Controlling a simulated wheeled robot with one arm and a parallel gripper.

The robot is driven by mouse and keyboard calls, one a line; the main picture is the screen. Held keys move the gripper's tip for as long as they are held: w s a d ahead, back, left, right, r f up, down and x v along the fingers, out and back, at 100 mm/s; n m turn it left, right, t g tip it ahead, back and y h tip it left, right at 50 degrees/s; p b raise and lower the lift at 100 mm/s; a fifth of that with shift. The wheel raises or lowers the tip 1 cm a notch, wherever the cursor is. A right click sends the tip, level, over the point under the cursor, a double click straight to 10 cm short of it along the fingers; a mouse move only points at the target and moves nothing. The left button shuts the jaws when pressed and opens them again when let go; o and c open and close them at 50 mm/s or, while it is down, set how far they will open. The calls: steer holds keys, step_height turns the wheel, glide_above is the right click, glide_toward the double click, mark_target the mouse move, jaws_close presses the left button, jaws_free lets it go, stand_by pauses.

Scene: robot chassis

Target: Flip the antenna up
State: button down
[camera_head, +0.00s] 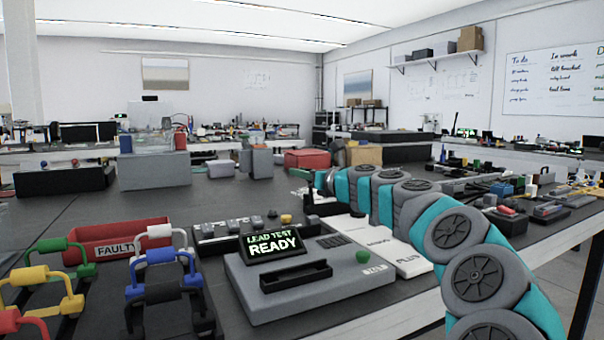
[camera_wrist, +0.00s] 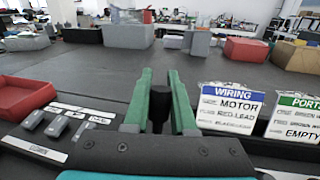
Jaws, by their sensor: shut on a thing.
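In the wrist view my gripper (camera_wrist: 160,88) has its two green fingers on either side of a dark, upright, round-topped piece (camera_wrist: 160,104), and is shut on it. This looks like the antenna; its lower part is hidden by the gripper body. In the head view a short black post (camera_head: 309,201) stands behind the grey lead tester (camera_head: 335,283), just below the end of my teal and grey arm. The fingers themselves are small and hard to make out there. The tester's screen (camera_head: 273,243) reads "LEAD TEST READY".
A red FAULT bin (camera_head: 118,240) and a rack of coloured-handled leads (camera_head: 165,270) stand left of the tester. WIRING (camera_wrist: 228,108) and PORTS (camera_wrist: 293,120) cards stand right of my gripper. Grey and red boxes stand farther back; the dark bench between is clear.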

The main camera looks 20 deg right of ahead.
mark_target(307, 166)
stand_by(0.8)
steer(key=shift+s+r+n+t+y+b, duration=0.25)
steer(key=shift+s+t+b, duration=0.45)
steer(key=shift+b, duration=0.95)
steer(key=shift+s+r+n+t+y+b, duration=0.15)
steer(key=shift+s+r+t+b, duration=0.4)
steer(key=shift+b, duration=1.05)
steer(key=shift+s+f, duration=0.1)
steer(key=shift+f, duration=0.1)
steer(key=c, duration=0.7)
jaws_free()
steer(key=shift+c, duration=0.2)
steer(key=v, duration=0.8)
steer(key=shift+p, duration=0.3)
